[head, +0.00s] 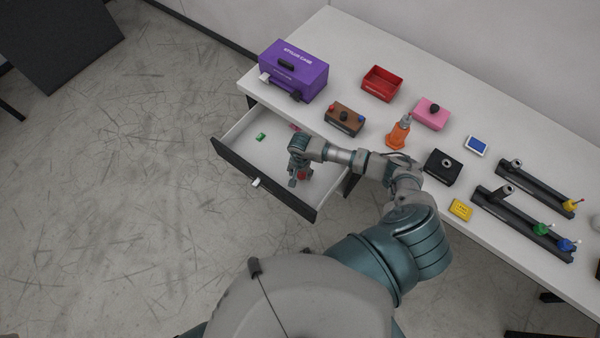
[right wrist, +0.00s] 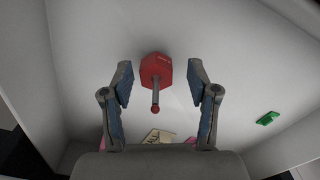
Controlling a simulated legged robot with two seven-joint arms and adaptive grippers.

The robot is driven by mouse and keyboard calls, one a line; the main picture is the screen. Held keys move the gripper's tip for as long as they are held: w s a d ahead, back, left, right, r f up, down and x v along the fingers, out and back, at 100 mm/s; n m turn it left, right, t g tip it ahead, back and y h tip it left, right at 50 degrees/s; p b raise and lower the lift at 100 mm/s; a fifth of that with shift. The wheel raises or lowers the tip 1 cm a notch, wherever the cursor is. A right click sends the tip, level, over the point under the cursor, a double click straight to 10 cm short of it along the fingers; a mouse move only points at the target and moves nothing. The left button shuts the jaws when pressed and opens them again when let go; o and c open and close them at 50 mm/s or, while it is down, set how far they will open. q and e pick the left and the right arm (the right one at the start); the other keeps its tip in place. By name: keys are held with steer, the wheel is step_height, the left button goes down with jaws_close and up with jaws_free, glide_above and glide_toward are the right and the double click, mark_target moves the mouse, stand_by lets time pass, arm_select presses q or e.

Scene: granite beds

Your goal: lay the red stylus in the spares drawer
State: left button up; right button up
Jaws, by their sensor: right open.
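The red stylus (right wrist: 156,72) is in the spares drawer (head: 250,157), with a red six-sided body and a thin stem ending in a small red ball. In the head view only a bit of its red (head: 304,175) shows beside my gripper. The drawer is pulled out from the white table. My right gripper (head: 299,181) is inside the drawer's outline, pointing down. In the right wrist view its open fingers (right wrist: 158,82) stand on either side of the stylus, with a gap to each. My left gripper is not in view.
In the drawer are a green piece (head: 261,137), a pink piece (head: 295,128) and, in the wrist view, a cream piece (right wrist: 157,137). On the table above stand a purple case (head: 305,72), a brown box (head: 344,119) and an orange tool (head: 398,133). The drawer's left part is mostly bare.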

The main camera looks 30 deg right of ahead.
mark_target(301, 174)
steer(key=r, duration=1)
steer(key=shift+d+r+b, duration=0.2)
steer(key=shift+r+b, duration=0.1)
steer(key=shift+r, duration=0.1)
steer(key=shift+a+r, duration=0.1)
steer(key=shift+r, duration=0.4)
steer(key=shift+f, duration=0.1)
